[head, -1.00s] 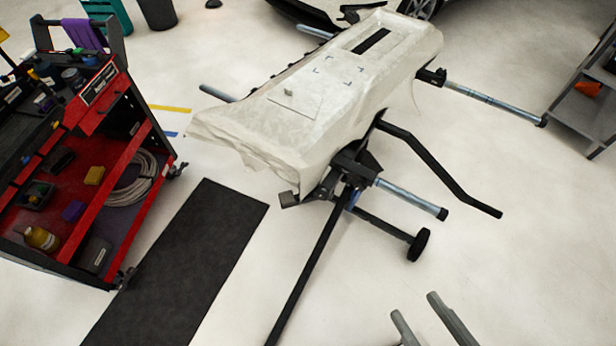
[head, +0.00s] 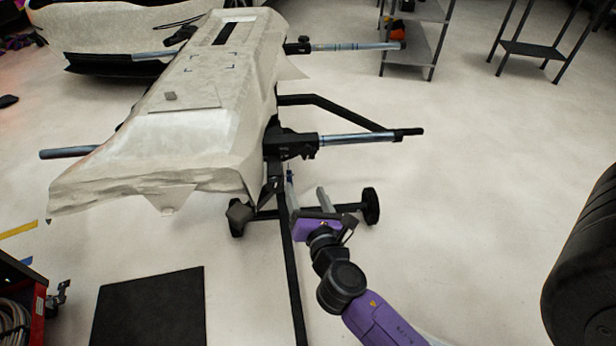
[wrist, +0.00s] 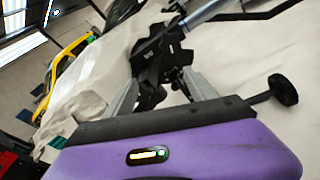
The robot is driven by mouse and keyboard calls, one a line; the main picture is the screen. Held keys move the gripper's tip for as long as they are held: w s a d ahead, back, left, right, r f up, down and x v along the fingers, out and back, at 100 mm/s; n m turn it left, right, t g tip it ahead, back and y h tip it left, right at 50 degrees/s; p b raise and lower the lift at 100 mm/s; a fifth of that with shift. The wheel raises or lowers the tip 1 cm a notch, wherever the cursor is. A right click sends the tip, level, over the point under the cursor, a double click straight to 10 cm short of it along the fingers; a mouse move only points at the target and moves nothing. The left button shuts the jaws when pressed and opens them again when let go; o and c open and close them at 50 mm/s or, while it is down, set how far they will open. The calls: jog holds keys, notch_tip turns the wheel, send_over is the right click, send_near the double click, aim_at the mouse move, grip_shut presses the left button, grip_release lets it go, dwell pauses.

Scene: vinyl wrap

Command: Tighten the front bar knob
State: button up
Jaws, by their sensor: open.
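The work stand carries a panel under pale wrap (head: 190,140). Its near steel bar (head: 350,139) sticks out to the right from a black clamp (head: 290,145). In the wrist view a dark lobed part (wrist: 150,70), which looks like the bar's knob, shows beyond and between my fingers; its outline merges with the black clamp. My gripper (head: 306,192) is open below the clamp, with its two grey fingers pointing towards the stand. It also shows in the wrist view (wrist: 160,78). I see no clear contact with the knob.
The stand's lower leg ends in a black wheel (head: 371,205) right of my gripper. A long black beam (head: 291,270) runs along the floor side. A second bar (head: 350,46) is farther back. A tyre (head: 590,265) stands at the right edge. Floor between is clear.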

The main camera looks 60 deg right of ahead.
aim_at(308, 155)
jog(key=w+d+h, duration=0.1)
jog(key=w+d, duration=0.1)
jog(key=d, duration=0.2)
jog(key=w+d+n+h+b, duration=0.1)
jog(key=d, duration=0.2)
jog(key=w+d+n+g+b, duration=0.1)
jog(key=w+d, duration=0.1)
jog(key=d, duration=0.2)
jog(key=shift+w+d+r+h, duration=0.1)
jog(key=shift+w+d+h, duration=0.2)
jog(key=shift+w+h, duration=0.1)
jog(key=c, duration=1.4)
